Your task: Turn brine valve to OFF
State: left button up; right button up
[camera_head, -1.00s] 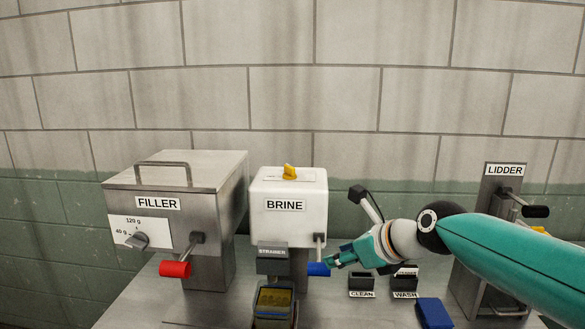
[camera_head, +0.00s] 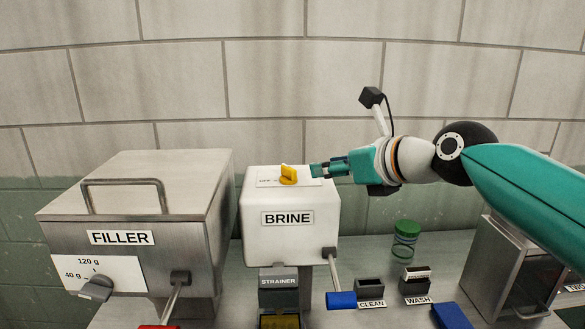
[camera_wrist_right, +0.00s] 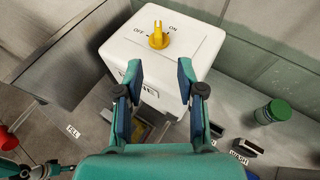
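The yellow brine valve (camera_head: 288,175) sits on top of the white BRINE box (camera_head: 262,235). My right gripper (camera_head: 318,169) is just right of the valve in the head view, level with the box top and apart from the valve. In the right wrist view its two fingers (camera_wrist_right: 158,78) are spread with nothing between them. My left gripper is not in the head view.
The FILLER machine (camera_head: 130,220) with its top handle stands close left. A blue-handled lever (camera_head: 341,300) sticks out at the box's front right. CLEAN (camera_head: 370,290) and WASH (camera_head: 416,282) holders and a green-lidded jar (camera_head: 405,238) stand to the right. Above the box is clear.

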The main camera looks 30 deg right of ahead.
aim_at(296, 170)
jog(key=p+x, duration=0.1)
jog(key=x, duration=1.1)
jog(key=shift+a+f, duration=0.1)
jog(key=shift+a, duration=0.1)
grip_shut()
jog(key=shift+d, duration=0.5)
jog(key=shift+a, duration=0.5)
jog(key=shift+d, duration=0.15)
